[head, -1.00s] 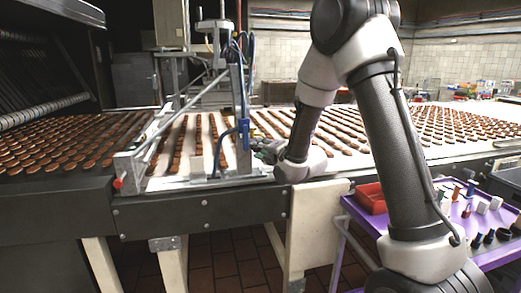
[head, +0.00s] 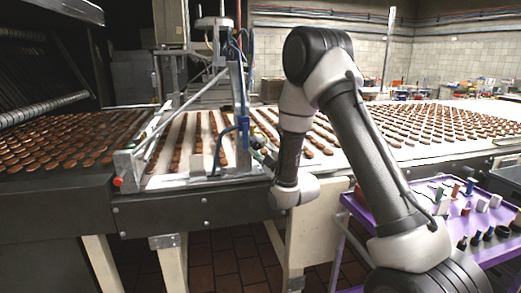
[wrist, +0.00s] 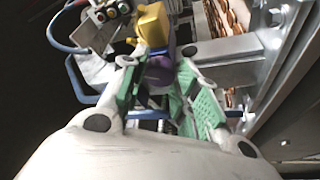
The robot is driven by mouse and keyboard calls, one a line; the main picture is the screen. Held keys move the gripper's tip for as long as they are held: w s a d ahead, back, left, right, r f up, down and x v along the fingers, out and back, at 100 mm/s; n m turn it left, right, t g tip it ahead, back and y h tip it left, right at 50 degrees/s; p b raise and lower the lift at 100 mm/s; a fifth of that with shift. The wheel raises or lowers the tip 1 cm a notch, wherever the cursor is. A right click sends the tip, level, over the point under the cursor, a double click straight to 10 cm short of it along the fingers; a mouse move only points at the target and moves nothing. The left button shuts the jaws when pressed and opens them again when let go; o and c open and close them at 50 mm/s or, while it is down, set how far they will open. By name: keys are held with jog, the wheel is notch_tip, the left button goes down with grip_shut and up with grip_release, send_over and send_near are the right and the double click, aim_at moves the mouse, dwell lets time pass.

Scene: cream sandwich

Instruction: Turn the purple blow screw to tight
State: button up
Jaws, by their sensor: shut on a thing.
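The purple screw (wrist: 160,70) shows in the wrist view, just below a yellow part (wrist: 152,25) of the machine. My gripper (wrist: 162,64) has its green-padded fingers on either side of the screw and is shut on it. The fingers hide part of the screw's sides. In the head view my gripper (head: 262,160) reaches to the blue-tubed fixture beside the conveyor. The screw is too small and hidden to make out there, and how tight it is cannot be told.
A metal frame with blue tubing (head: 243,125) stands over the conveyor (head: 340,160), which carries rows of brown biscuits. A steel bracket (wrist: 225,62) lies close right of my fingers. A purple cart (head: 480,245) with small items stands at the right.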

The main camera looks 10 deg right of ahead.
jog(key=m+h, duration=0.1)
jog(key=m, duration=0.1)
jog(key=m+t, duration=0.1)
jog(key=m, duration=0.1)
jog(key=m+t+h, duration=0.1)
jog(key=m, duration=0.2)
jog(key=shift+a+f+h, duration=0.15)
jog(key=shift+f+h, duration=0.15)
jog(key=o, duration=0.8)
jog(key=shift+c, duration=0.2)
jog(key=v, duration=0.7)
jog(key=shift+s, duration=0.25)
jog(key=shift+f, duration=0.1)
